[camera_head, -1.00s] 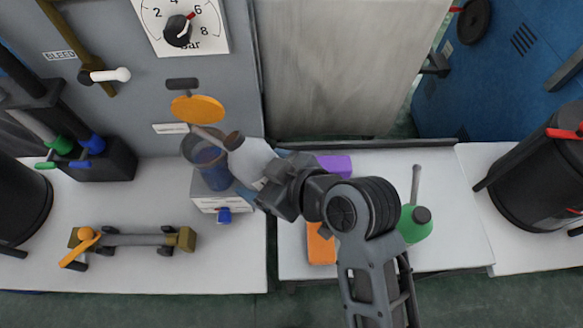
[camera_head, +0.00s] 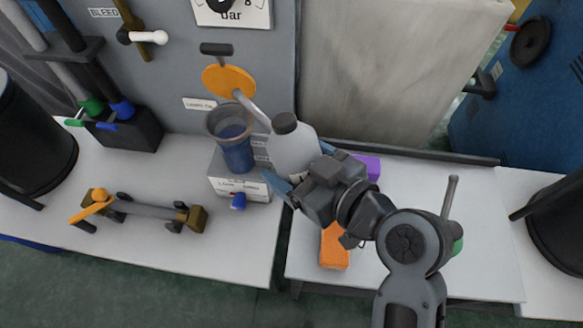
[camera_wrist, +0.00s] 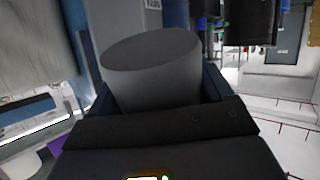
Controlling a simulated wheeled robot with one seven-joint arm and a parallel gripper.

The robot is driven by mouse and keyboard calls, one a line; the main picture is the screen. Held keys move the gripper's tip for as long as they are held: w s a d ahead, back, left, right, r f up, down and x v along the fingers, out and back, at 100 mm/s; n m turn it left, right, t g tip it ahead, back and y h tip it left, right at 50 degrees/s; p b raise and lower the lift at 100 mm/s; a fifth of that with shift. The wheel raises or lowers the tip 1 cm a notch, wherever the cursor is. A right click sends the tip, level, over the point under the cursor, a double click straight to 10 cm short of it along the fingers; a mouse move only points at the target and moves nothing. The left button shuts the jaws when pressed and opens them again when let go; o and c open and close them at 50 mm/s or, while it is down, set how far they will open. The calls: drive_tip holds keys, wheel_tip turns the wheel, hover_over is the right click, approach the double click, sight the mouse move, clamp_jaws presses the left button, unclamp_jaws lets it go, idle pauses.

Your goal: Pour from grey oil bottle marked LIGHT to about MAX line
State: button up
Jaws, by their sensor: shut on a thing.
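The pale grey bottle (camera_head: 294,148) with a dark cap and a long thin spout is held by my gripper (camera_head: 298,170), whose blue fingers are shut around its body. It stands nearly upright, off the table, just right of a clear cup (camera_head: 232,147). The spout slants up and left, its tip above the cup's rim in the picture. The cup sits on a pale box and shows blue in its lower part. I cannot read a MAX line or the bottle's marking. In the wrist view the bottle (camera_wrist: 150,72) fills the space between the fingers.
An orange disc (camera_head: 228,81) is on the grey panel behind the cup. A pipe fitting with an orange handle (camera_head: 95,205) lies at left. An orange block (camera_head: 334,248), a purple block (camera_head: 368,165) and a partly hidden green bottle (camera_head: 458,246) are on the right table.

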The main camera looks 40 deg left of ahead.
sight(308, 165)
drive_tip(key=shift+d+r+y+b, duration=0.4)
drive_tip(key=shift+y+b, duration=0.35)
drive_tip(key=shift+b, duration=1.05)
drive_tip(key=shift+d+r+y+b, duration=0.15)
drive_tip(key=shift+d+y+b, duration=0.5)
drive_tip(key=shift+b, duration=1.1)
drive_tip(key=shift+d+r+y+b, duration=0.1)
drive_tip(key=shift+r+y+b, duration=0.4)
drive_tip(key=shift+b, duration=0.55)
drive_tip(key=shift+r, duration=0.1)
